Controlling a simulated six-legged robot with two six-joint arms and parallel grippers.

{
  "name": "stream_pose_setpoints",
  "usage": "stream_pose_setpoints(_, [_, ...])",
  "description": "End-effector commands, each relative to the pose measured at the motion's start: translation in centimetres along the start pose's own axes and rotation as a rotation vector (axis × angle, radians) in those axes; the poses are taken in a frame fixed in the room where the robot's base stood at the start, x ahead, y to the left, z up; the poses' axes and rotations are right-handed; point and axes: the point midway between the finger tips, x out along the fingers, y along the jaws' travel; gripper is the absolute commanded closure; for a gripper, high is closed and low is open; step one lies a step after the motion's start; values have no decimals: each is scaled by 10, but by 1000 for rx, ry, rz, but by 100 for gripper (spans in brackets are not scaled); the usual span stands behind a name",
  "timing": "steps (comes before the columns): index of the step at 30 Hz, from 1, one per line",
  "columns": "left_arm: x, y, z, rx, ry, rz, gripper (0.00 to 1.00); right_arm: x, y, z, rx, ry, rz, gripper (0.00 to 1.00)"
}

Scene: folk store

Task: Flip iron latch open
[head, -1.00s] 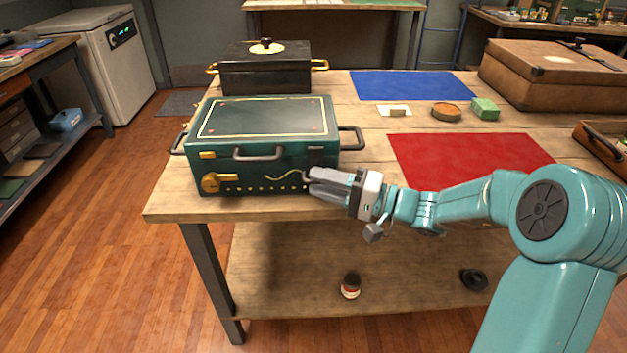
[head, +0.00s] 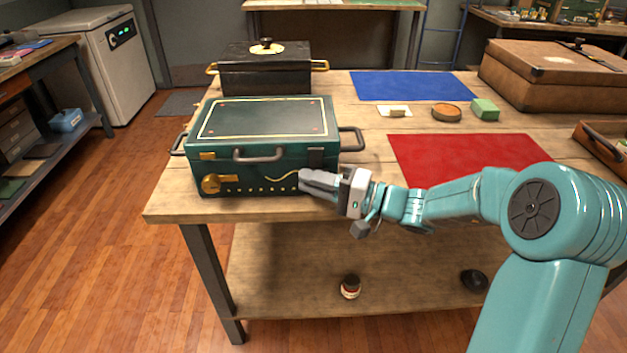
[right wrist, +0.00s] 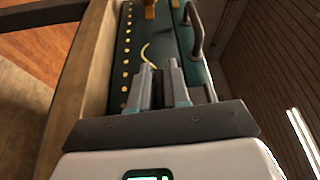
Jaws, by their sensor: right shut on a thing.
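A dark green box (head: 262,119) with a closed lid and gold trim stands on the wooden table. The dark iron latch (head: 316,157) is on the right part of its front, just below the lid edge. A brass latch (head: 208,156) and a round brass fitting (head: 213,184) are at the front left. My right gripper (head: 303,181) is at the box's lower right front, shut on the iron latch; its fingers hide the gripped part. The right wrist view shows the fingers (right wrist: 161,82) against the box front (right wrist: 150,28). My left gripper is not in view.
A black box (head: 266,75) stands behind the green one. A red mat (head: 470,158) and a blue mat (head: 412,85) lie on the table (head: 365,170). A brown case (head: 545,82) is at the back right. Side handles (head: 351,138) stick out from the green box.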

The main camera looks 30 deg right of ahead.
Motion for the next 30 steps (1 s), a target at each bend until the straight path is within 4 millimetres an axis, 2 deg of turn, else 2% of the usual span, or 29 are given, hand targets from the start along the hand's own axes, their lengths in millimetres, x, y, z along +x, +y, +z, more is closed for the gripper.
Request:
stream_pose_setpoints(10, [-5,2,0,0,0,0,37,-1,-4,3,46,-3,16,100])
stream_pose_setpoints(16, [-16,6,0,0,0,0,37,-3,-11,7,133,-3,53,100])
stream_pose_setpoints(30, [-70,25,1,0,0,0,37,-8,-38,20,534,-1,221,100])
